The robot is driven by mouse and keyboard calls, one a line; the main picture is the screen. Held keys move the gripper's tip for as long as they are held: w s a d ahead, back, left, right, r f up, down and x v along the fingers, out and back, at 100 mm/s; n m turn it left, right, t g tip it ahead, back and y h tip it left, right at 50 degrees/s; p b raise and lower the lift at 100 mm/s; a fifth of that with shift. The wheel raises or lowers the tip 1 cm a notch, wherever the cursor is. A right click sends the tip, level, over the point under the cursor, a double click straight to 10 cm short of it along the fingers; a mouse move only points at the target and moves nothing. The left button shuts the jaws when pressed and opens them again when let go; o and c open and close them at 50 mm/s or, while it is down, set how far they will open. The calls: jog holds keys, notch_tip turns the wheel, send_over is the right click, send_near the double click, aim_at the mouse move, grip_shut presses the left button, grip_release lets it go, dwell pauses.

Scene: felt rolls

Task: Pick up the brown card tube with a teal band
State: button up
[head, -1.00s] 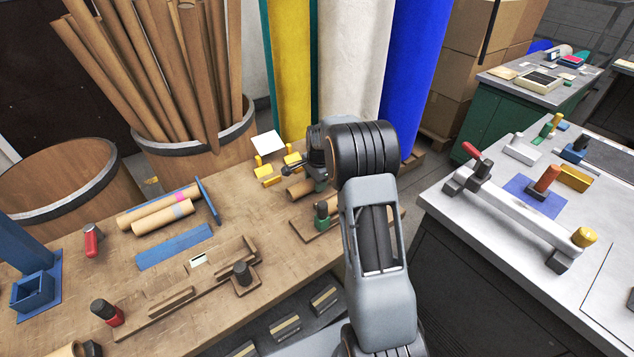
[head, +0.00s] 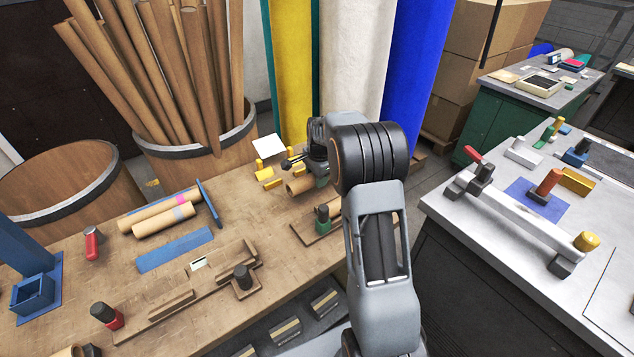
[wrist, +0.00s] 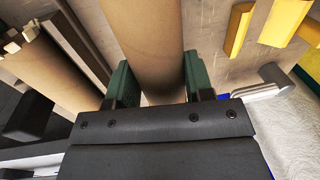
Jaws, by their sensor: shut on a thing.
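My gripper (wrist: 157,80) is shut on a brown card tube (wrist: 143,35), with a dark green jaw on each side of it in the wrist view. In the head view the tube (head: 299,186) shows only its left end, beside my gripper (head: 320,180), over the far right part of the wooden bench. I see no teal band; my gripper and arm hide much of the tube. Whether it clears the bench is hard to tell.
Two other tubes, one with a pink band (head: 155,213) and one with a lilac band (head: 160,221), lie on the bench (head: 110,260). Yellow blocks (head: 265,174) stand close behind the held tube. A wooden fixture (head: 318,232) sits in front of it.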

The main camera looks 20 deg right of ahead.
jog(key=s+a+r+b, duration=0.1)
jog(key=s+a+r, duration=0.6)
jog(key=s+r, duration=0.2)
jog(key=shift+s+a+r, duration=0.15)
jog(key=shift+s+a, duration=0.2)
jog(key=shift+s, duration=0.8)
